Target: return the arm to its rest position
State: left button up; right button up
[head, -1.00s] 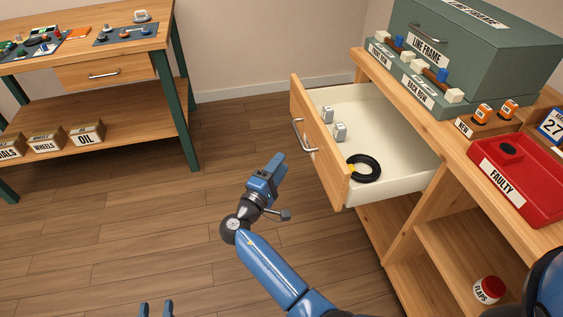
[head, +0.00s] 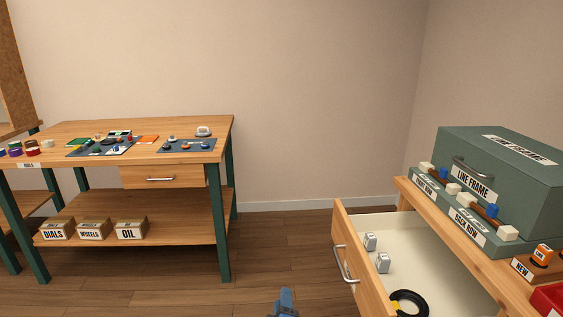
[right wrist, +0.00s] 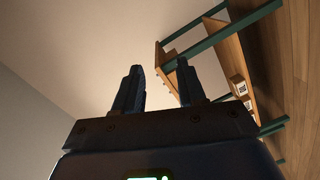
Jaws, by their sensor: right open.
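My right gripper (head: 284,304) shows only as a small blue tip at the bottom edge of the head view, left of the open drawer and clear of it. The rest of that arm is out of the picture. My left gripper is in neither view now.
The open drawer (head: 347,257) juts out at the right, holding two small grey-white pieces and a black ring (head: 409,302). A green case (head: 500,180) stands on that bench. A workbench (head: 75,133) with parts stands at the left. Floor between is clear.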

jog(key=s+d+m, duration=0.5)
jog(key=s+d, duration=0.2)
jog(key=s, duration=0.4)
jog(key=s+d+m, duration=0.4)
jog(key=s+d, duration=0.3)
jog(key=s, duration=0.5)
jog(key=s+d+m, duration=0.5)
jog(key=s+d, duration=0.3)
jog(key=s, duration=0.3)
notch_tip(320, 180, up, 26)
jog(key=p, duration=2.6)
jog(key=shift+a+t, duration=0.35)
jog(key=shift+t, duration=0.05)
jog(key=shift+d, duration=0.1)
